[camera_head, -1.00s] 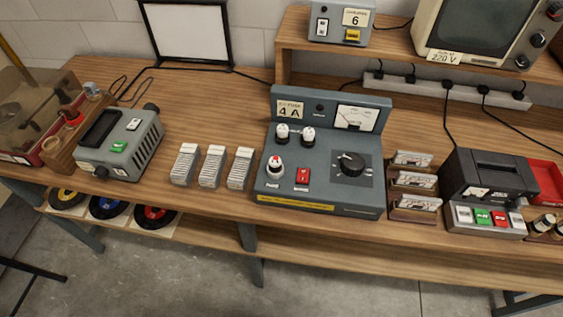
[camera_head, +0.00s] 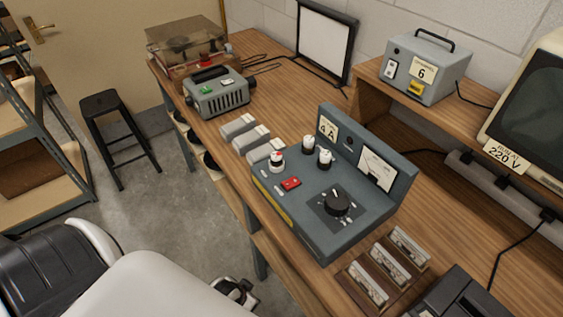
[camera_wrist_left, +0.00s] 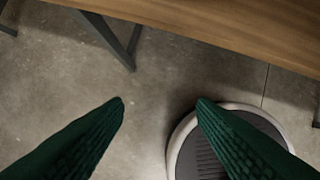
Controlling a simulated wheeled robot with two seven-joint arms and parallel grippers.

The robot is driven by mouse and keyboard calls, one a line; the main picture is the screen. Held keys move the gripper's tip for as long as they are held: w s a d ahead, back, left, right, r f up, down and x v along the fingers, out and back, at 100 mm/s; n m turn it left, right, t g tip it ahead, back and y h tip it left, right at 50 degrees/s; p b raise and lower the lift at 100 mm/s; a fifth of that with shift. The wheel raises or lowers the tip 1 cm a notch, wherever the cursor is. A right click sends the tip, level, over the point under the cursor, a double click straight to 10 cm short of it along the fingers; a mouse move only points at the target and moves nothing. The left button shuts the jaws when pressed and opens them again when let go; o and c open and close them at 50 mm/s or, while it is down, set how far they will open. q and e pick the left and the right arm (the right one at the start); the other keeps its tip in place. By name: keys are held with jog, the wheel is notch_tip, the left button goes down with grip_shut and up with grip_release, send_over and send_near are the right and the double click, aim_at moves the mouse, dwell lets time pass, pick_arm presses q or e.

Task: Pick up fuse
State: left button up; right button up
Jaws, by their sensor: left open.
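No loose fuse can be made out for certain. The grey control panel (camera_head: 315,215) on the bench has a label reading 4 A (camera_head: 327,129), which seems to name a fuse. Whether a fuse sits under a cap is hidden. My left gripper (camera_wrist_left: 160,104) shows in the left wrist view with two green fingers apart and nothing between them. My right gripper is not in view.
The wooden bench (camera_head: 285,93) also holds a grey device (camera_head: 217,95), several card stacks (camera_head: 238,126) and small racks (camera_head: 390,265). A grey channel box (camera_head: 428,68) and a monitor (camera_head: 530,100) stand on the raised shelf. A black stool (camera_head: 104,108) stands on the floor at left.

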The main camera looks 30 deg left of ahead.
aim_at(275, 156)
pick_arm(q)
jog(key=w+a+r+m+t+h, duration=0.1)
jog(key=w+r+t, duration=0.3)
jog(key=r, duration=1.1)
jog(key=w+a+r+t+h, duration=0.1)
jog(key=w+r, duration=0.5)
jog(key=r, duration=0.8)
jog(key=w+a+r+t, duration=0.4)
jog(key=w+a+r, duration=0.15)
jog(key=r, duration=0.35)
jog(key=p+x, duration=0.1)
jog(key=x, duration=0.4)
jog(key=shift+w+r, duration=0.1)
jog(key=shift+w, duration=0.15)
jog(key=x, duration=0.2)
jog(key=p+x, duration=0.1)
jog(key=x, duration=0.1)
jog(key=p+x, duration=0.1)
jog(key=shift+w+r, duration=0.2)
jog(key=shift+w, duration=0.35)
jog(key=shift+s, duration=0.15)
jog(key=shift+c, duration=1)
jog(key=c, duration=0.9)
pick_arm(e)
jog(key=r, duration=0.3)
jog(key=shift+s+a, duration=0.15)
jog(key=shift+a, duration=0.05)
